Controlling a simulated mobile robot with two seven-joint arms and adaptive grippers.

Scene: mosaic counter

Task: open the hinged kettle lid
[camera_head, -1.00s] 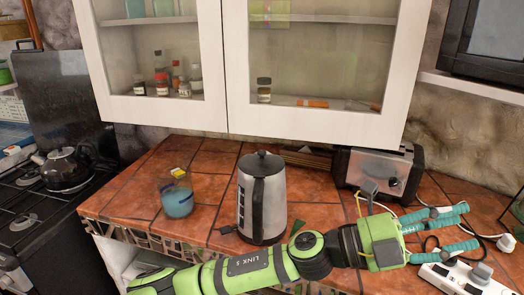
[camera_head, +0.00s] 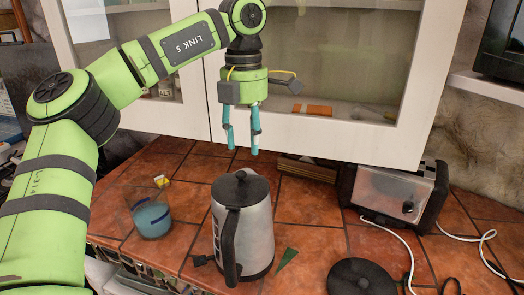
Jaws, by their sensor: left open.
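The kettle (camera_head: 262,228) is a silver jug with a black handle facing me. It stands upright on the tiled counter. Its black lid (camera_head: 241,188) lies flat on top and looks closed. My left gripper (camera_head: 243,150) points down above the kettle. Its two teal fingers are apart with nothing between them, and the tips show a little above the lid in the picture. How far in front of or behind the lid they are is hard to tell. My right gripper is out of view.
A glass jar of blue contents (camera_head: 152,218) stands left of the kettle. A toaster (camera_head: 395,193) with white cords is at the right. A black disc (camera_head: 360,278) lies front right. The white wall cabinet (camera_head: 310,131) hangs close behind my gripper.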

